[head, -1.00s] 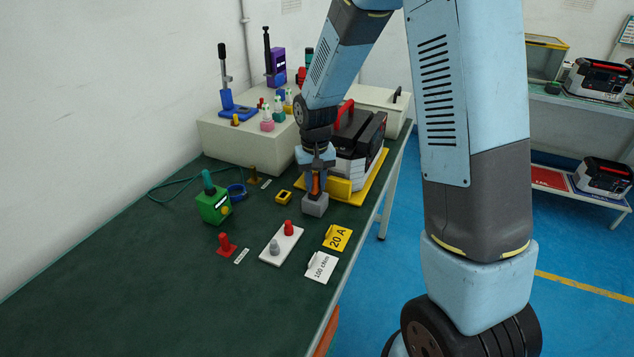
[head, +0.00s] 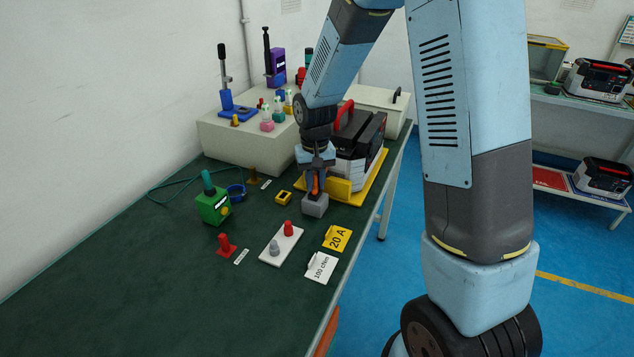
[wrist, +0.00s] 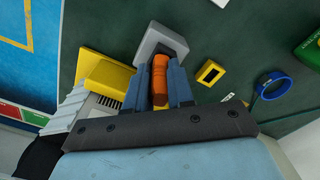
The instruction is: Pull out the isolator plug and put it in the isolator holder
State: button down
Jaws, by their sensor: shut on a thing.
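My gripper (head: 316,190) points down at the front of the machine and is shut on an orange plug (wrist: 160,78), which looks like the isolator plug. The orange also shows between the fingers in the head view. A grey block (head: 315,207) stands on the table right at the fingertips; in the wrist view the grey block (wrist: 150,42) is just past the plug's far end. I cannot tell whether the plug is still seated in it. A small yellow block with a dark opening (head: 283,197) lies just left of the gripper, also in the wrist view (wrist: 210,72); it may be the isolator holder.
The machine (head: 358,150) on its yellow base (head: 375,180) stands close behind and right of the gripper. A blue ring (head: 237,190) and green box (head: 213,206) are left.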

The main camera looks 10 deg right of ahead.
aim_at(316, 174)
jog(key=shift+r, duration=0.75)
dwell(0.9)
jog(key=shift+r, duration=0.85)
